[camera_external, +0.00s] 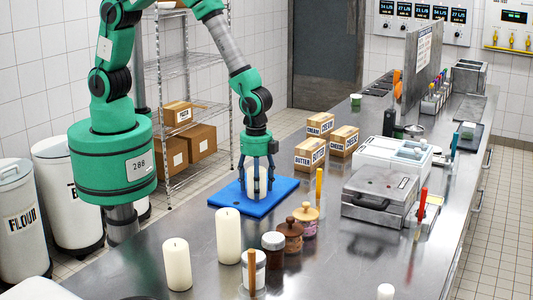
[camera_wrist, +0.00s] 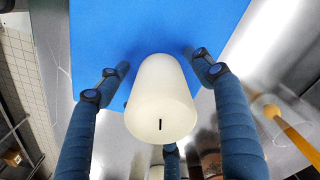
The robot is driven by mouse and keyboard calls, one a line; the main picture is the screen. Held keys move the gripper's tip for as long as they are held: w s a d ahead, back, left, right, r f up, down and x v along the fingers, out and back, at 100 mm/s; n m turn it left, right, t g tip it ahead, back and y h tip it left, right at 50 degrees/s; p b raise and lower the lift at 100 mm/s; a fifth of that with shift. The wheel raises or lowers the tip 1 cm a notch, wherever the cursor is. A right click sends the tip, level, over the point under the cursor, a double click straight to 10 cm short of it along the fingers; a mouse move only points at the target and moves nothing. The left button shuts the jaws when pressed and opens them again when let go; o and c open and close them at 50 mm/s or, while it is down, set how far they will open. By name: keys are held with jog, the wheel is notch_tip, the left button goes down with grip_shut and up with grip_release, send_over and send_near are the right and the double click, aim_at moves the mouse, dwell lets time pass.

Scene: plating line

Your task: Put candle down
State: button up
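A white candle (camera_external: 256,182) is upright at the blue board (camera_external: 226,196) on the steel counter. In the wrist view the candle (camera_wrist: 162,95) shows its top and dark wick in the middle, with the blue board (camera_wrist: 140,30) behind it. My gripper (camera_external: 257,180) points straight down around the candle. The rear contact is hidden behind the candle. I cannot tell whether the candle's base touches the board.
Two white candles (camera_external: 229,236) (camera_external: 177,264) stand at the front left of the board. Lidded jars (camera_external: 289,236) and a brown stick (camera_external: 251,272) are nearby. Labelled boxes (camera_external: 310,153) stand behind right, and a grey press (camera_external: 378,194) at right. Bare counter (camera_external: 155,235) lies left of the board.

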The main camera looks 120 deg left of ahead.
jog(key=shift+r, duration=0.15)
notch_tip(320, 180, up, 12)
jog(key=shift+r+p, duration=0.1)
jog(key=shift+p, duration=0.25)
dwell(0.5)
dwell(0.6)
jog(key=shift+s+r, duration=0.1)
jog(key=shift+r, duration=0.3)
jog(key=s+d+r+n+t, duration=0.1)
jog(key=s+r, duration=0.5)
jog(key=r, duration=0.5)
jog(key=s+d+r+n+t, duration=0.1)
jog(key=s+r+n+t, duration=0.1)
jog(key=s+r, duration=0.7)
jog(key=s+r+n+t, duration=0.1)
jog(key=s+r, duration=0.4)
jog(key=s, duration=0.3)
jog(key=s+d+r+n+t, duration=0.1)
jog(key=s+r, duration=0.4)
jog(key=s, duration=0.3)
jog(key=shift+s+d+n+t, duration=0.25)
jog(key=shift+d+n+t, duration=0.05)
